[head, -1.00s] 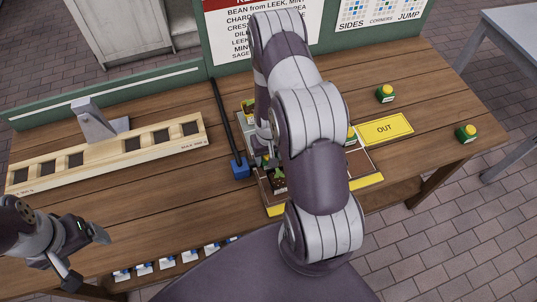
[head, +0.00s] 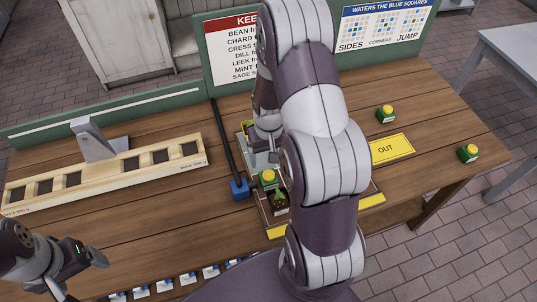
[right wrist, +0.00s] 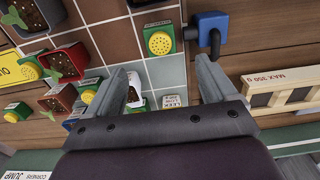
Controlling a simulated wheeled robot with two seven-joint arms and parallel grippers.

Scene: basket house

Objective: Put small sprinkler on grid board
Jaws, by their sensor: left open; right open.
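A small sprinkler (head: 268,178), green with a yellow top, stands near the left edge of the grid board (head: 276,232). In the right wrist view the sprinkler (right wrist: 159,40) sits on the brown and grey tiled board (right wrist: 112,42), beyond my fingertips and apart from them. My right gripper (right wrist: 165,80) is open, with bare grey tiles between its fingers. In the head view my right arm hides much of the board and most of that gripper. My left gripper (head: 86,276) is open and empty at the lower left, away from the board.
Two more green-and-yellow sprinklers (head: 385,113) (head: 468,153) stand on the right of the table. A yellow OUT mat (head: 391,149) lies right of the board. Potted plants (right wrist: 66,62) crowd one side. A blue-ended black rod (head: 240,189) and a wooden rack (head: 110,172) lie left.

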